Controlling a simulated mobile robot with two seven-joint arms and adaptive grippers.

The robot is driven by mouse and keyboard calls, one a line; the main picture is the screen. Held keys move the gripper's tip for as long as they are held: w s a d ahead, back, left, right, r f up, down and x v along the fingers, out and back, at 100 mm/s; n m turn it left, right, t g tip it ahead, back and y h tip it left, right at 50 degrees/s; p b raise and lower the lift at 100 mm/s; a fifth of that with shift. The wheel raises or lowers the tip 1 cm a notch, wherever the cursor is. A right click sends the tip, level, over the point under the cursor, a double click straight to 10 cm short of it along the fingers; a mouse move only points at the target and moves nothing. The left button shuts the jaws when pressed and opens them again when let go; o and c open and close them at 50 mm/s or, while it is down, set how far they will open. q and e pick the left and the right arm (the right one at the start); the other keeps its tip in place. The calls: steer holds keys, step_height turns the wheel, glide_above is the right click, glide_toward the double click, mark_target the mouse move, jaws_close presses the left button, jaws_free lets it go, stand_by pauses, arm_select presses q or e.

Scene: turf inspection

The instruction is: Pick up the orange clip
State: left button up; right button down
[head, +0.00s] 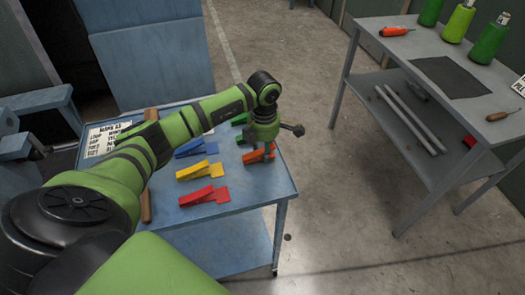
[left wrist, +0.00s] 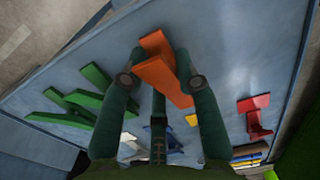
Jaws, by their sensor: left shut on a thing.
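The orange clip (head: 257,156) is at the right side of the blue table (head: 243,190) in the head view, under my left gripper (head: 266,150). In the left wrist view the orange clip (left wrist: 160,72) sits between the two fingers of my left gripper (left wrist: 161,82), one finger on each side. The gripper is shut on the clip, and its fingers cover part of it. I cannot tell whether the clip touches the tabletop or is slightly raised. My right gripper is not in view.
Near the orange clip lie a blue clip (head: 196,148), a yellow clip (head: 199,170), a red clip (head: 203,196) and green clips (left wrist: 68,106). A printed card (head: 103,140) lies at the left.

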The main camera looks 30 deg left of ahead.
arm_select(q)
step_height(320, 180, up, 2)
steer(key=shift+w+r+b, duration=0.1)
steer(key=shift+r+b, duration=0.15)
steer(key=shift+b, duration=0.4)
steer(key=s+d+r+b, duration=0.3)
steer(key=d+r, duration=0.4)
steer(key=d, duration=0.3)
steer(key=s+d+m, duration=0.1)
steer(key=s+m, duration=0.3)
steer(key=m, duration=1)
steer(key=s+d+m, duration=0.1)
steer(key=s+m, duration=0.3)
steer(key=m, duration=1)
steer(key=shift+s+f, duration=0.15)
steer(key=shift+f, duration=0.2)
